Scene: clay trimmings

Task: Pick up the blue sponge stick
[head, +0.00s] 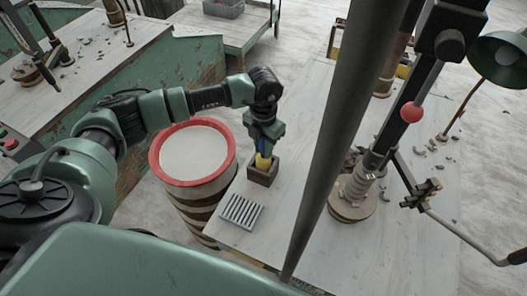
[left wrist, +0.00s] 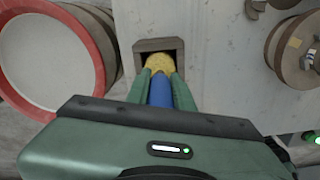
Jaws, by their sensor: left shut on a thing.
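The blue sponge stick has a blue handle and a yellow sponge end; it shows in the head view (head: 262,160) and in the left wrist view (left wrist: 161,92). My left gripper (head: 265,145) is shut on the blue handle, with one green finger on each side of it. The yellow end points down at the small dark square holder (head: 262,176) on the table. In the left wrist view the sponge end is over or within the holder's opening (left wrist: 172,44); I cannot tell how deep it is. My right gripper is not in view.
A red-rimmed barrel (head: 230,160) stands left of the table (head: 290,215). A slatted grey rack (head: 241,211) lies near the table's front edge. A round wheel with a clay piece (head: 353,207) stands to the right, behind a dark post (head: 340,140). A green lamp (head: 497,58) is at far right.

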